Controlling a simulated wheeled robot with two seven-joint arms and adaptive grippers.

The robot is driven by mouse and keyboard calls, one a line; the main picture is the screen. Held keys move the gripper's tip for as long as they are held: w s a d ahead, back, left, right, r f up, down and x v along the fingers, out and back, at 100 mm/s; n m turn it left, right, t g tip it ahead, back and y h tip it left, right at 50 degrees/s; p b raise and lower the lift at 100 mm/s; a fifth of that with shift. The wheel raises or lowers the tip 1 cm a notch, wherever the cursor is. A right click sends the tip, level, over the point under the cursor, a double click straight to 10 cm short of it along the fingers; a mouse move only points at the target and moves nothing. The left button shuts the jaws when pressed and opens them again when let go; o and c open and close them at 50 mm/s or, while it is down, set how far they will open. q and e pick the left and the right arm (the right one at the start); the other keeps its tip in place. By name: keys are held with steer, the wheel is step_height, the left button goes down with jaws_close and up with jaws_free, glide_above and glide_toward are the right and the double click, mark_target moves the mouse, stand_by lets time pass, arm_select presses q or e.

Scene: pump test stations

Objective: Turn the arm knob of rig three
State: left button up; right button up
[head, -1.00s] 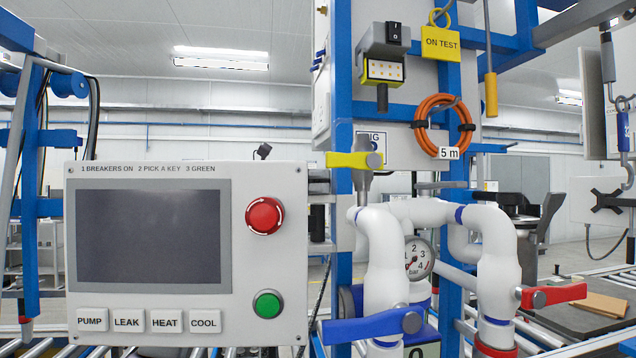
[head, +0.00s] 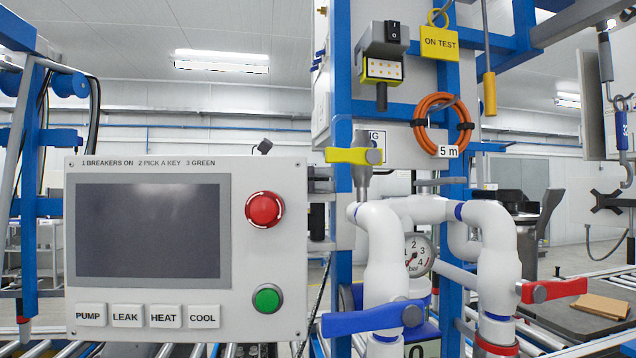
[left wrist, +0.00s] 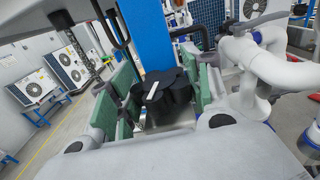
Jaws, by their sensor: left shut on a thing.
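In the left wrist view a black lobed knob (left wrist: 165,95) with a white pointer line sits in front of a blue post. My left gripper (left wrist: 163,92) has its green-padded fingers on either side of the knob and is shut on it. In the head view I cannot make out the left gripper or this knob clearly; the panel and pipework may hide them. My right gripper is in neither view.
A control panel (head: 190,320) with a dark screen, red button (head: 264,209) and green button (head: 267,299) fills the left. White pipes (head: 385,240) with yellow (head: 350,156), blue (head: 365,319) and red (head: 560,290) handles stand right of it, close to the left gripper.

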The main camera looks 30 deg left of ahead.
arm_select(q)
steer(key=shift+n+t+y, duration=0.7)
steer(key=shift+t, duration=0.2)
steer(key=o, duration=1)
steer(key=shift+a, duration=0.1)
steer(key=shift+o, duration=0.2)
steer(key=v, duration=1.2)
